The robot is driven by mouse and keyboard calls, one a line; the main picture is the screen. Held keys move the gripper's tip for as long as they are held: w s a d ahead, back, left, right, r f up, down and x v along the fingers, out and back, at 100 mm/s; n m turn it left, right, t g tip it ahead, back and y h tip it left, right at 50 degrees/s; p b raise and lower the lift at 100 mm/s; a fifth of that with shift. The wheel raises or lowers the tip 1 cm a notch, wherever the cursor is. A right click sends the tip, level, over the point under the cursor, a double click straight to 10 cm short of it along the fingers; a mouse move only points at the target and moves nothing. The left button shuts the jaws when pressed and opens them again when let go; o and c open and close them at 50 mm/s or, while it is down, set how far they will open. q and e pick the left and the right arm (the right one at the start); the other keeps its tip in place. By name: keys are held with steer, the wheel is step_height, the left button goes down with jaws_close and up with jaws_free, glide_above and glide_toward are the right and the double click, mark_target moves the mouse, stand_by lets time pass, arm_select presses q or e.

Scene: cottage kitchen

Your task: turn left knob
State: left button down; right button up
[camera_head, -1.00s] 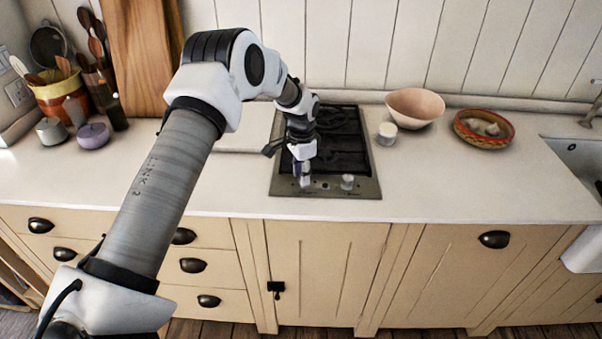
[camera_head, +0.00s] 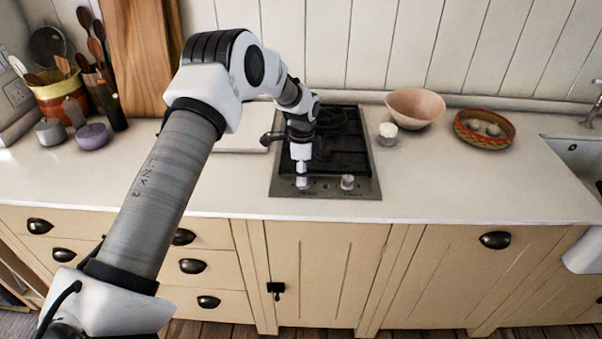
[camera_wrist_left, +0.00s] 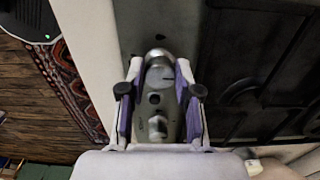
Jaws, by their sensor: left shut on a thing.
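The left knob (camera_head: 302,184) is a small silvery knob on the front strip of the hob (camera_head: 335,189). My left gripper (camera_head: 301,173) comes down onto it from above. In the left wrist view the left knob (camera_wrist_left: 159,74) sits between the two fingertips of my left gripper (camera_wrist_left: 158,70), which is shut on it. The right knob (camera_head: 347,182) stands apart on the same strip. It also shows in the left wrist view (camera_wrist_left: 157,126), nearer the gripper's palm. The fingers partly hide the left knob in the head view. My right gripper is out of view.
A small white-topped jar (camera_head: 388,133), a pink bowl (camera_head: 415,106) and a woven basket (camera_head: 484,128) stand right of the hob. A pale board (camera_head: 238,140) lies left of it. The counter in front of the basket is clear.

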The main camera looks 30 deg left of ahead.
arm_select(q)
steer(key=shift+s+d+f, duration=0.1)
steer(key=shift+f, duration=0.05)
steer(key=c, duration=0.9)
jaws_free()
steer(key=shift+o, duration=0.5)
steer(key=shift+w+d, duration=0.1)
steer(key=shift+w, duration=0.1)
step_height(320, 180, up, 12)
